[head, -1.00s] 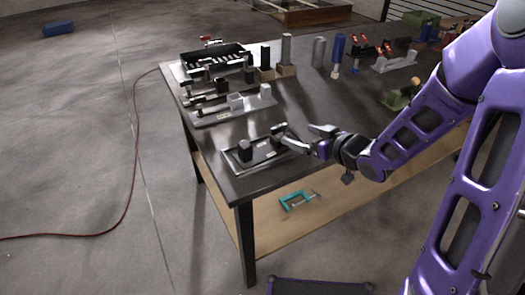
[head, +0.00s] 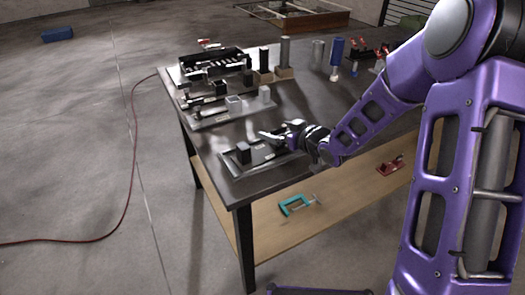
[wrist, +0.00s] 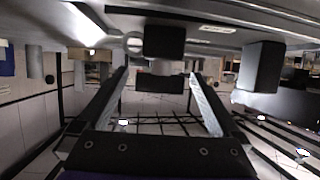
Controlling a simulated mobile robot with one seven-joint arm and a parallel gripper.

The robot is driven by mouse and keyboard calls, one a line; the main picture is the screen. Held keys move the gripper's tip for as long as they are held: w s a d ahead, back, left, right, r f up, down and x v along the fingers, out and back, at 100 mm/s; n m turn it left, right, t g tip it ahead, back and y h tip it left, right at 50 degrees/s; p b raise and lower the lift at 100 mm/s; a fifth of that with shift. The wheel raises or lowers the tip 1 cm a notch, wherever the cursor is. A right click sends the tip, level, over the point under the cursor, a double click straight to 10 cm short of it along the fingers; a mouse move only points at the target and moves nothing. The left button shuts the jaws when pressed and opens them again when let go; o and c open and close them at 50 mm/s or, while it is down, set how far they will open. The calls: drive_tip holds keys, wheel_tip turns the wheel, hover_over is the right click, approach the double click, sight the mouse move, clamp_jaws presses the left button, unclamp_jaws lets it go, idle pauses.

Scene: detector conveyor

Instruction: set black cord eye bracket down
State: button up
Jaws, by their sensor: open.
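My gripper (head: 277,138) is open, low over the grey tray (head: 229,165) at the table's near left corner. In the wrist view, which looks upside down, a black piece (wrist: 164,41) stands between and just beyond the two spread fingertips (wrist: 160,84); it appears to be the black cord eye bracket. I cannot tell whether a finger touches it. In the head view my gripper mostly hides it. A second dark block (head: 243,153) stands on the tray's left part, apart from my gripper; it also shows in the wrist view (wrist: 262,68).
Behind the tray lies a grey rack (head: 205,122) with small blocks, then a black bin (head: 212,65). Cylinders and a blue bottle (head: 336,50) stand farther back. A teal clamp (head: 297,205) and a red item (head: 391,165) lie on the lower shelf.

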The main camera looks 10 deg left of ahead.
drive_tip(key=shift+r, duration=0.1)
clamp_jaws()
idle(0.4)
